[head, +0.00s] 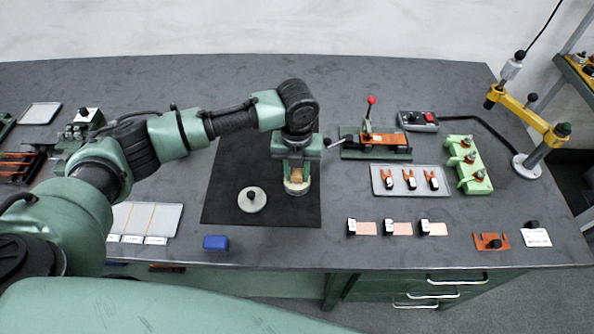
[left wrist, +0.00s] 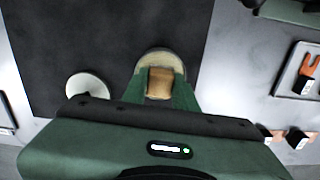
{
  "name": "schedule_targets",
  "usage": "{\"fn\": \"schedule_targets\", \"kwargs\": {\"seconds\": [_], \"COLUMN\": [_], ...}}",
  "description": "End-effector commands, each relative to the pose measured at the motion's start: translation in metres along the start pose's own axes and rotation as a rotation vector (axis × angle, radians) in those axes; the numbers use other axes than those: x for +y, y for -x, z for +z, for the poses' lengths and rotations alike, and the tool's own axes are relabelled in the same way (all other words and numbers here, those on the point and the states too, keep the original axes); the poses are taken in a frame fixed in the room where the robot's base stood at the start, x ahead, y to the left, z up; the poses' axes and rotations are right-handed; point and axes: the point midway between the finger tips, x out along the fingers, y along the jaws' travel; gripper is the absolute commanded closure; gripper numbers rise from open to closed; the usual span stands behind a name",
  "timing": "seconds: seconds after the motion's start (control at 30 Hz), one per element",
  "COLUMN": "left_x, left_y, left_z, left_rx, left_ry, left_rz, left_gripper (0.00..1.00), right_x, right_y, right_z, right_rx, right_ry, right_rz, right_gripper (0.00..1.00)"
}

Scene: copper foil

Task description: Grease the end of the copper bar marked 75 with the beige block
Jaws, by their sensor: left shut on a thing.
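My left gripper (head: 297,172) points down and is shut on the beige block (head: 296,173). The block also shows between the fingers in the left wrist view (left wrist: 160,83). Directly below it on the black mat is a round pale tin (head: 297,190), its rim also in the left wrist view (left wrist: 160,57). I cannot tell whether the block touches what is in the tin. Three copper bars with black-and-white ends, left (head: 364,229), middle (head: 400,229) and right (head: 436,229), lie in a row at the front right. Their marks are too small to read. My right gripper is not in view.
A round white lid with a black knob (head: 252,200) lies on the black mat (head: 225,180), left of the tin. A blue block (head: 215,243) sits near the front edge. Behind the bars are a grey tray (head: 388,171) and a red-handled press (head: 372,152).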

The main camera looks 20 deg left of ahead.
Motion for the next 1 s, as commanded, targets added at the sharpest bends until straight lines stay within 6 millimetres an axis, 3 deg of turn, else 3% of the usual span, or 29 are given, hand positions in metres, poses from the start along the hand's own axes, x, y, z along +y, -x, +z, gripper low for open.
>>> {"fn": "schedule_targets", "kwargs": {"seconds": [1.0], "left_x": [0.0001], "left_y": [-0.0020], "left_z": [-0.0007], "left_rx": [0.002], "left_ry": [0.000], "left_rz": [0.001], "left_gripper": [1.00], "right_x": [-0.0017], "right_y": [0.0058], "right_z": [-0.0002], "right_rx": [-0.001], "right_ry": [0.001], "right_rz": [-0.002], "right_gripper": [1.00]}}
